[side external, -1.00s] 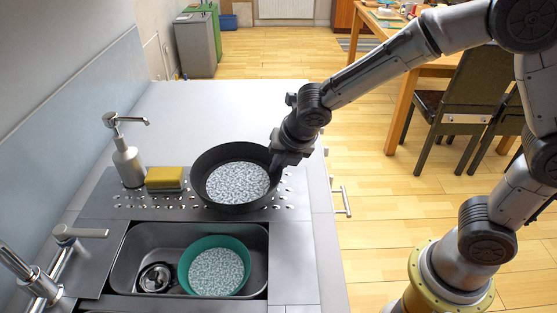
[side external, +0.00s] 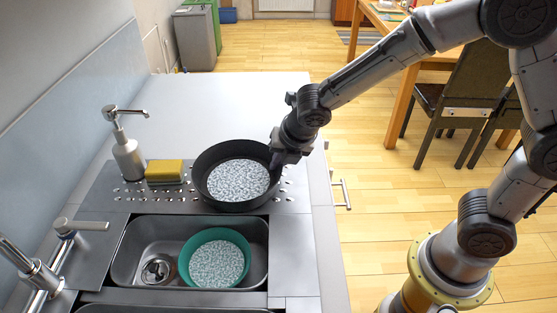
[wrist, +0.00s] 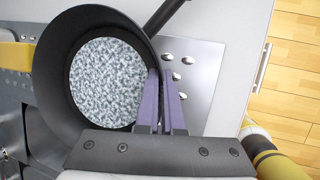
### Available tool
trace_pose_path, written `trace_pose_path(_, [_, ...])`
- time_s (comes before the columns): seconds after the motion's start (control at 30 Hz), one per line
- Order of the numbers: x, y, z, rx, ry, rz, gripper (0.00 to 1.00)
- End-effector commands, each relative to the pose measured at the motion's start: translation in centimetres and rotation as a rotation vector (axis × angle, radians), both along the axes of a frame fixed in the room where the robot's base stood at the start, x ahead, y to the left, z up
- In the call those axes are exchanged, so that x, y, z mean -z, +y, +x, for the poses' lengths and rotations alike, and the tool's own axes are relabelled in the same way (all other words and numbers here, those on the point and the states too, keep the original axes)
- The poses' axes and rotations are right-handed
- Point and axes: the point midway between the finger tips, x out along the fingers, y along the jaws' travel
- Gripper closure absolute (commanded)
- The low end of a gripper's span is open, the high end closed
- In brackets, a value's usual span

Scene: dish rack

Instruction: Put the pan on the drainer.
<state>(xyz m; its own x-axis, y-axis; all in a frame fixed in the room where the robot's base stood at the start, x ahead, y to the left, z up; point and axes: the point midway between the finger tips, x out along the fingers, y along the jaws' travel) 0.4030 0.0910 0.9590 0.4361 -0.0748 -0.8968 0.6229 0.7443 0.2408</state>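The dark pan (side external: 208,190), with a speckled grey-white inside bottom, is at the perforated metal drainer (side external: 112,196) behind the sink. It looks level and resting on or just above the drainer; the contact is hidden. My gripper (side external: 279,164) is at the pan's right rim. In the wrist view, its two purple fingers (wrist: 167,98) are close together on either side of the rim of the pan (wrist: 52,70), shut on it. The pan's dark handle (wrist: 165,15) points away at the top of that view.
A yellow sponge (side external: 164,171) and a soap dispenser (side external: 128,158) stand left of the pan. A green bowl (side external: 215,260) is in the sink (side external: 135,235) in front. The tap (side external: 38,278) is at the left. The counter behind (side external: 215,105) is clear.

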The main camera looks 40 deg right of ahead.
Motion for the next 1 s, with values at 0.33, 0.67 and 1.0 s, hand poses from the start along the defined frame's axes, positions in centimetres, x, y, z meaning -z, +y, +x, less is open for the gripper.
trace_pose_path(0.33, [-0.09, 0.07, 0.16, -0.001, -0.006, 0.002, 1.00])
trace_pose_path(0.67, [0.28, 0.06, 0.15, -0.001, -0.006, 0.001, 0.90])
trace_pose_path(1.0, [0.42, 0.01, 0.04, 0.000, -0.001, 0.000, 0.60])
